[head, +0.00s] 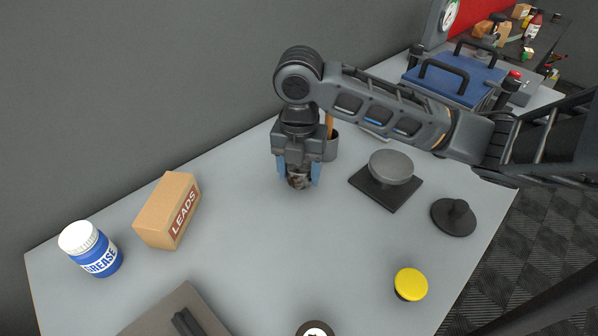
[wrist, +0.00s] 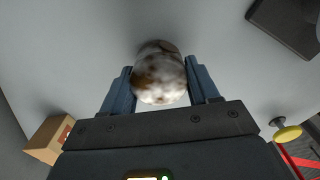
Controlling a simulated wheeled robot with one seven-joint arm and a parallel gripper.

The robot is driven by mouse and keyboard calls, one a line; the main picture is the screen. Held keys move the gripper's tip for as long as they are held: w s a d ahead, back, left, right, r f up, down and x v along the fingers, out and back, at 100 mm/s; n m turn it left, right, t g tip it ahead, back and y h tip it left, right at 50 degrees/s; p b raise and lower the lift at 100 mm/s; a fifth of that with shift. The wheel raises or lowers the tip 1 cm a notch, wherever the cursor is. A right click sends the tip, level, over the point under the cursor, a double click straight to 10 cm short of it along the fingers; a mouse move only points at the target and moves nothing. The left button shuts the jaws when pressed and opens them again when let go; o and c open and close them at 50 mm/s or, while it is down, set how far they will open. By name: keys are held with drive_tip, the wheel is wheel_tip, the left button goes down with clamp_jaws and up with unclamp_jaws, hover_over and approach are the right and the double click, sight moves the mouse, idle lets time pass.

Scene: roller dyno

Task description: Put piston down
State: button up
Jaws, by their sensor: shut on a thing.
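The piston (head: 299,180) is a mottled brown and whitish-grey cylinder, seen between the blue fingers of my gripper (head: 299,175) in the head view. In the wrist view the piston (wrist: 159,73) shows between the two fingers of my gripper (wrist: 161,88), which is shut on it. My gripper points down over the grey table near its back edge. The piston is at or close to the tabletop; I cannot tell whether it touches. Its upper part is hidden by my gripper in the head view.
A cup (head: 331,146) stands just behind my gripper. A round-topped stand (head: 391,167), a black disc (head: 453,217) and a yellow button (head: 410,284) are to the right. A LEADS box (head: 167,210) and grease jar (head: 91,249) are left. The table's middle is clear.

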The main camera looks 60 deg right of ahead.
drive_tip(key=shift+f, duration=0.6)
drive_tip(key=shift+f, duration=0.15)
drive_tip(key=o, duration=1.1)
drive_tip(key=shift+o, duration=0.2)
wheel_tip(320, 180, up, 12)
drive_tip(key=shift+r, duration=0.15)
drive_tip(key=shift+c, duration=0.2)
